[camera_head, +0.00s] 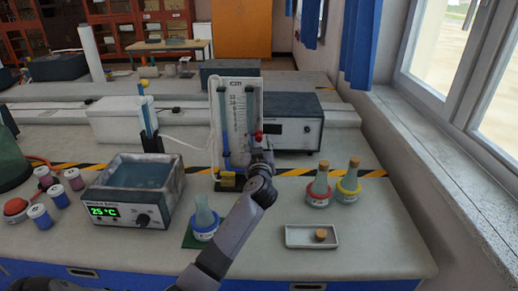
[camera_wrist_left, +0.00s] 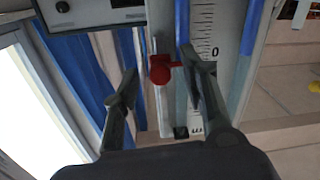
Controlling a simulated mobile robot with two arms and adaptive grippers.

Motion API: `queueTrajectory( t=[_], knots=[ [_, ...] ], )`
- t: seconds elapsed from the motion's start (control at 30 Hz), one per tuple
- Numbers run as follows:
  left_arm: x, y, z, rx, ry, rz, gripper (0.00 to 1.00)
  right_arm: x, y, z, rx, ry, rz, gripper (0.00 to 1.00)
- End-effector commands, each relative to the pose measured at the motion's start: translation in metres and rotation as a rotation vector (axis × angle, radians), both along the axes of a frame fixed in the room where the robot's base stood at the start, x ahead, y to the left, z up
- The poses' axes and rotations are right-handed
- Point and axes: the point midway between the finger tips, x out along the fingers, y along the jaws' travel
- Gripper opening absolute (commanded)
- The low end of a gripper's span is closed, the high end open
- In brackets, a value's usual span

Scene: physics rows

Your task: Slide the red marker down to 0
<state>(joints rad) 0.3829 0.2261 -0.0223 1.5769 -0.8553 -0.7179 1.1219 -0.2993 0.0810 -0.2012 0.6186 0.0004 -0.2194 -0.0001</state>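The white manometer board (camera_head: 238,88) with a "cm" scale stands upright on the bench. It carries blue-filled tubes. In the left wrist view the red marker (camera_wrist_left: 160,70) lies between the finger outlines, closer to the right-hand finger; contact cannot be told. A "0" (camera_wrist_left: 214,51) on the scale shows just right of that finger. My left gripper (camera_wrist_left: 159,62) is open, its fingers apart. In the head view my left gripper (camera_head: 259,152) is just below the marker.
A water bath (camera_head: 130,190) reading 25 °C stands left. A flask (camera_head: 203,218) stands in front of the board, close to my left arm. Two corked flasks (camera_head: 319,186) and a tray (camera_head: 300,242) are right. A grey box (camera_head: 295,112) stands behind the board.

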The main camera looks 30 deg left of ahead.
Motion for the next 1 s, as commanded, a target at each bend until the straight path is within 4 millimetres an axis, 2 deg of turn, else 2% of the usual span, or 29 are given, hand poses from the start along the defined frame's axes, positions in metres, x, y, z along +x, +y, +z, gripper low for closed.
queueTrajectory(
  t=[0.17, 0.4, 0.6, 0.77, 1.0],
  knots=[
    [-0.017, -0.013, -0.002, -0.003, 0.001, -0.001, 0.4, 0.0, 0.001, 0.0, 0.001, 0.0, -0.001, 0.5],
    [-0.06, -0.041, -0.002, -0.006, 0.0, -0.001, 0.4, 0.0, 0.001, 0.0, 0.001, 0.0, -0.001, 0.5],
    [-0.087, -0.06, -0.002, -0.004, 0.002, -0.001, 0.4, 0.0, 0.001, 0.0, 0.001, 0.0, -0.001, 0.5],
    [-0.097, -0.066, -0.001, -0.001, 0.002, 0.001, 0.4, 0.0, 0.001, 0.0, 0.001, 0.0, -0.001, 0.5],
    [-0.098, -0.067, -0.001, -0.001, 0.001, 0.001, 0.4, 0.0, 0.001, 0.0, 0.001, 0.0, -0.001, 0.5]
  ],
)
